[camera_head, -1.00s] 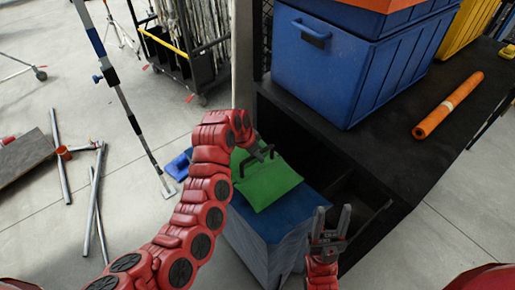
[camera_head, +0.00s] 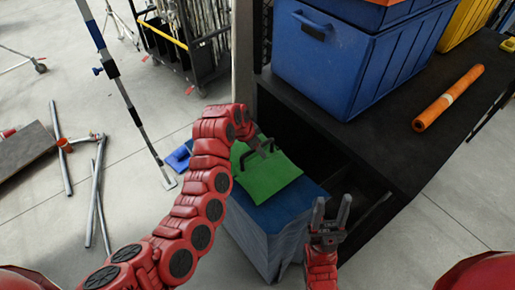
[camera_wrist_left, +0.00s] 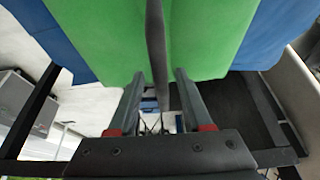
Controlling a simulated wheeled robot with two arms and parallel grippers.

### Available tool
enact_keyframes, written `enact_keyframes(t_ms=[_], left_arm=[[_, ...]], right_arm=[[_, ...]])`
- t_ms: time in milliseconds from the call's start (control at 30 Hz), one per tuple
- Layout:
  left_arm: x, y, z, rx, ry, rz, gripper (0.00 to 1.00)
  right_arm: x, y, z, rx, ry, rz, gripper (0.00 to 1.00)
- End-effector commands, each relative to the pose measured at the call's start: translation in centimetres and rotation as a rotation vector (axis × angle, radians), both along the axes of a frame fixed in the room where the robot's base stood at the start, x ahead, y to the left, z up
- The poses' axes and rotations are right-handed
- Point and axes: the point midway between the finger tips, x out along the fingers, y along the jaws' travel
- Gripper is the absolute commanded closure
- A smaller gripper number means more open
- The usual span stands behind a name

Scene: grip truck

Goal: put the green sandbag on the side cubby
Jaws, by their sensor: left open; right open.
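The green sandbag (camera_head: 268,180) lies on top of a blue stack (camera_head: 285,212), with its black strap on the upper side. My left gripper (camera_head: 262,149) is at the strap above the bag. In the left wrist view, the green bag (camera_wrist_left: 212,38) fills the top, and the black strap (camera_wrist_left: 155,45) runs between my left gripper's open fingers (camera_wrist_left: 158,82). The fingers stand apart from the strap on both sides. My right gripper (camera_head: 330,214) is open and empty, right of the blue stack. The dark side cubby (camera_head: 348,178) opens beneath the black shelf, beside the stack.
A large blue crate (camera_head: 345,65) and an orange roll (camera_head: 448,98) sit on the black shelf top (camera_head: 400,140). Metal pipes (camera_head: 98,190) and a stand pole (camera_head: 128,95) are on the left floor. A cart (camera_head: 190,50) stands behind.

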Motion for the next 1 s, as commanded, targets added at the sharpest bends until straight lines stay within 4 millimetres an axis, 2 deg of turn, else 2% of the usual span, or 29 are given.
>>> enact_keyframes(t_ms=[167, 333, 400, 500, 800, 1000], left_arm=[[-0.4, 0.5, 1.7, -0.003, -0.005, 0.002, 0.50], [-1.1, 1.5, 4.8, -0.003, -0.007, 0.001, 0.50], [-1.4, 2.3, 6.8, -0.005, -0.006, 0.006, 0.50], [-2.0, 2.8, 8.7, -0.005, -0.001, 0.002, 0.50], [-2.6, 3.5, 10.5, -0.002, 0.002, -0.001, 0.50], [-2.6, 3.6, 10.7, -0.001, -0.001, 0.002, 0.50]], right_arm=[[0.0, 0.0, -0.9, 0.000, 0.000, 0.000, 0.50], [0.0, 0.0, -2.2, 0.000, 0.000, 0.000, 0.50], [0.0, 0.0, -1.4, 0.000, 0.000, 0.000, 0.50], [0.0, 0.0, -1.0, 0.000, 0.000, 0.000, 0.50], [0.0, 0.0, -0.5, 0.000, 0.000, 0.000, 0.50], [0.0, 0.0, -0.5, 0.000, 0.000, 0.000, 0.50]])
